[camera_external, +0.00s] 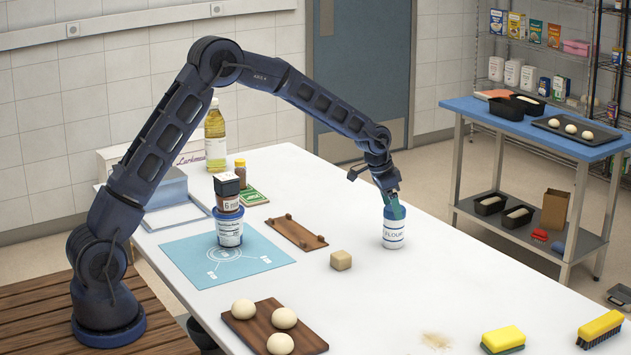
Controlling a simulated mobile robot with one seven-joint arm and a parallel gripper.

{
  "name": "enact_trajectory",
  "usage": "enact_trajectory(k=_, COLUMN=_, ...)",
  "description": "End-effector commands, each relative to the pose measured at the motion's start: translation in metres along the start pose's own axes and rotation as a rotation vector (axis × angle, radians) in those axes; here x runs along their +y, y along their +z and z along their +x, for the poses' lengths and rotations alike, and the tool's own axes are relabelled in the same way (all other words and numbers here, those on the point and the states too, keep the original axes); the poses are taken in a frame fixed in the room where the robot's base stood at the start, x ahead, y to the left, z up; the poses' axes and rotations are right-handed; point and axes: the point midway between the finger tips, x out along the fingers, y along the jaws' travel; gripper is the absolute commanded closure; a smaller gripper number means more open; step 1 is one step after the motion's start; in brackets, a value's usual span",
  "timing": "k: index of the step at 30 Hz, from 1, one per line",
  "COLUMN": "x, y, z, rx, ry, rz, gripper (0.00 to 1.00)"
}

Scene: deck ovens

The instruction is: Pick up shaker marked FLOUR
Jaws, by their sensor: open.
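The shaker marked FLOUR (393,235) stands upright on the white table, right of the middle. It has a white body with blue bands and a teal upper part. My gripper (375,183) is open at the end of my arm, just above the shaker's top and slightly to its left. One finger sticks out to the left; the other is by the shaker's teal top. I cannot tell whether it touches the shaker. Nothing is seen held between the fingers.
A dough board (256,335), a yellow sponge (503,340) and a brush (600,328) are at the front. The table right of the shaker is clear.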

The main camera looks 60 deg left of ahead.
Motion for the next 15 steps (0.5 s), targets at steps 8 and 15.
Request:
enact_trajectory(k=8, x=-0.001, y=-0.003, z=0.025, rx=-0.002, ry=0.001, rz=0.000, gripper=0.15)
enact_trajectory(k=15, x=-0.002, y=-0.003, z=0.051, rx=-0.001, ry=0.000, rz=0.000, gripper=0.15)
